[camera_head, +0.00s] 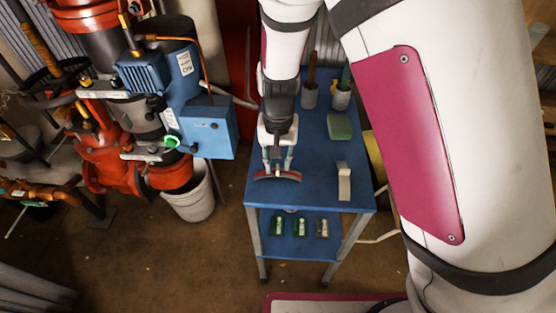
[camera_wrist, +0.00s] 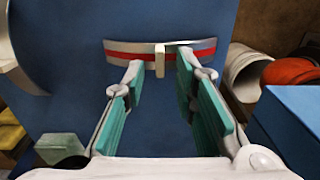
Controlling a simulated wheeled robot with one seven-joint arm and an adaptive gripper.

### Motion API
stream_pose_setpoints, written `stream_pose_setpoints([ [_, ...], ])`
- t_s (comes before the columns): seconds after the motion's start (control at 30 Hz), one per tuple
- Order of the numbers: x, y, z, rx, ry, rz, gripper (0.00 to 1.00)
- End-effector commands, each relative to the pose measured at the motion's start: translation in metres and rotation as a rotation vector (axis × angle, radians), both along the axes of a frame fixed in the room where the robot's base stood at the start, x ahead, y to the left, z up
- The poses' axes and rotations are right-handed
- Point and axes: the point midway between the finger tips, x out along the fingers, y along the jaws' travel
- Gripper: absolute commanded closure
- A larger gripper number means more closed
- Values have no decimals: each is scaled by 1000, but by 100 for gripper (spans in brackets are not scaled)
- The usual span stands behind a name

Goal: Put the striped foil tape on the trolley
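The striped foil tape (camera_head: 278,177) shows as a curved silver and red band over the front of the blue trolley top (camera_head: 318,190). In the wrist view, the foil tape (camera_wrist: 120,50) is a silver arc with a red stripe, just beyond my fingertips. A small tan tab stands across its middle, between the fingers. My gripper (camera_head: 278,163) points down at the band. In the wrist view, my gripper (camera_wrist: 160,68) has its teal-padded fingers apart, one on each side of the tab. Whether the tape rests on the top or the fingertips touch it, I cannot tell.
A cream object (camera_head: 344,183) stands right of the tape, and a green block (camera_head: 340,127) lies farther back. Pots (camera_head: 341,97) with handles stand at the rear. Several small green items (camera_head: 302,227) lie on the lower shelf. Blue-and-red pipework (camera_head: 207,127) and a bucket (camera_head: 190,203) flank the left.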

Motion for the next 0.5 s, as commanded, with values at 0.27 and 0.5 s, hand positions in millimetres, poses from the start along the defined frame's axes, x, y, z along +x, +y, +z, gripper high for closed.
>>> stream_pose_setpoints([
  [0.27,0,1,49,3,-5,1,74],
  [0.5,0,1,94,3,-3,0,74],
])
